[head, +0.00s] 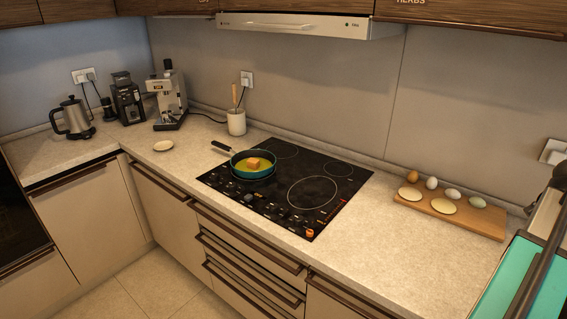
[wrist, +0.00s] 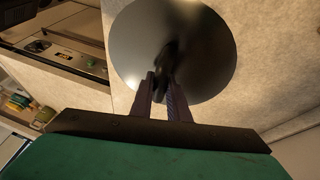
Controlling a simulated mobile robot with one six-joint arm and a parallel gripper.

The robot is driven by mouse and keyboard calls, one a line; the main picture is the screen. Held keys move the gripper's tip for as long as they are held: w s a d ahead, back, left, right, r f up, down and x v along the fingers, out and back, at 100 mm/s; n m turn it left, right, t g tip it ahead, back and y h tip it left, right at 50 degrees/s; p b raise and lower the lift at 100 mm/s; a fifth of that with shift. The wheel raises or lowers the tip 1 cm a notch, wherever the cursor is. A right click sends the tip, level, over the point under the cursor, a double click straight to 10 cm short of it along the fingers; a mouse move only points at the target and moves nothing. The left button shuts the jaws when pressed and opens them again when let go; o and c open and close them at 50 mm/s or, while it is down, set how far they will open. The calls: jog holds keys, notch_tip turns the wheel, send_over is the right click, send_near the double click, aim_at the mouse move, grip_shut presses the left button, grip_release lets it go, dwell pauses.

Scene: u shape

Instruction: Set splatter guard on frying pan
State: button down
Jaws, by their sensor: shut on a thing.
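The frying pan (head: 239,171) sits on the left part of the black cooktop in the head view. It has a teal side and a dark handle pointing back left. Yellow-green contents and an orange-brown block (head: 253,163) show in it, and its top is uncovered. The splatter guard (wrist: 205,50) is a round, dark grey, shiny disc in the wrist view. My gripper (wrist: 163,80) is shut on the dark grip at the disc's middle. The fingers hide part of that grip. The guard cannot be made out clearly in the head view.
A wooden board (head: 470,215) with several eggs and pale round pieces lies right of the cooktop (head: 335,175). The range hood (head: 300,27) hangs above. Counter between cooktop and board is clear.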

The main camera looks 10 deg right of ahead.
dwell(0.3)
jog(key=w+a+n+t+h, duration=0.1)
jog(key=w+a+n, duration=0.3)
jog(key=w+a, duration=0.5)
jog(key=w+a+n+t+h, duration=0.15)
jog(key=w+a+n, duration=0.35)
jog(key=w, duration=0.7)
jog(key=w+a+n+t+h, duration=0.15)
jog(key=w+a+n, duration=0.25)
jog(key=w+a, duration=0.55)
jog(key=w+a+n+t+y, duration=0.1)
jog(key=w+a+n, duration=0.3)
jog(key=a, duration=0.7)
jog(key=w+a+n+t+y, duration=0.1)
jog(key=w+a+n, duration=0.4)
jog(key=a, duration=0.6)
jog(key=w+a+n+t+y, duration=0.1)
jog(key=w+a+n+t, duration=0.2)
jog(key=a, duration=0.9)
jog(key=shift+w+f+n, duration=0.15)
jog(key=shift+w+n, duration=0.55)
jog(key=shift+w, duration=0.35)
jog(key=shift+a, duration=0.1)
